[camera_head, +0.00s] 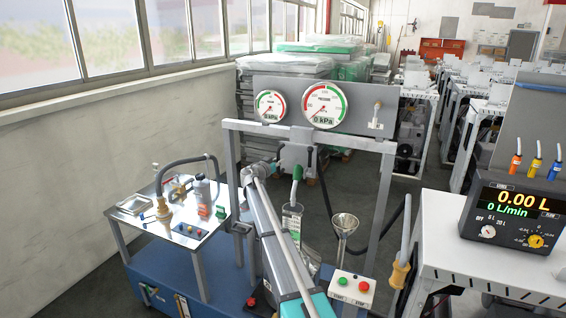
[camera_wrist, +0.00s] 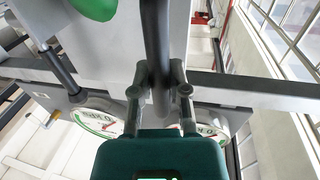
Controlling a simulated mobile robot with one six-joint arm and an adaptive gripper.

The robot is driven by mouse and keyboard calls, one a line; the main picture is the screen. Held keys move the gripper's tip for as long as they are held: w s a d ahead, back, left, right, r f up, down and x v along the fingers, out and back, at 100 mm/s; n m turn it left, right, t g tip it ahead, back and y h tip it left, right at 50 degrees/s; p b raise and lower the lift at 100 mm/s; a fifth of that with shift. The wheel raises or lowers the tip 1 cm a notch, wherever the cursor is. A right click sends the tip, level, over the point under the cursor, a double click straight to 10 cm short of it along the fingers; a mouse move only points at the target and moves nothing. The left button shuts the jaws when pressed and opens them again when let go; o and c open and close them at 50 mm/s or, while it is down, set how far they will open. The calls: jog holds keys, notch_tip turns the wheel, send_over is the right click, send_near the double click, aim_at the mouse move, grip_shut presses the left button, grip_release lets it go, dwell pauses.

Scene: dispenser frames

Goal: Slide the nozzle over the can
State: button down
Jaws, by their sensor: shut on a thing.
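The dispenser head (camera_head: 298,152), a grey housing under the gauges, carries the nozzle (camera_head: 297,174) with its green part pointing down. A can (camera_head: 291,222) stands below the nozzle, partly hidden by my arm. Whether the nozzle is in line with its opening cannot be told. My gripper (camera_head: 264,168) is at the left of the housing, small and partly hidden by my arm. In the wrist view my gripper (camera_wrist: 160,92) is shut on a dark upright rod (camera_wrist: 155,40). A green part, likely the nozzle (camera_wrist: 95,6), shows at the top left.
Two round gauges (camera_head: 324,105) sit on a panel above the grey frame (camera_head: 384,195). A funnel (camera_head: 344,222) and a button box (camera_head: 353,288) stand right of the can. A metal tray table (camera_head: 150,212) is at left, a flow display (camera_head: 515,215) at right.

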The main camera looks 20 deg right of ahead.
jog(key=c, duration=0.6)
grip_release()
jog(key=shift+s+a, duration=0.1)
jog(key=v, duration=1.1)
jog(key=shift+s+a, duration=0.25)
jog(key=shift+a, duration=0.05)
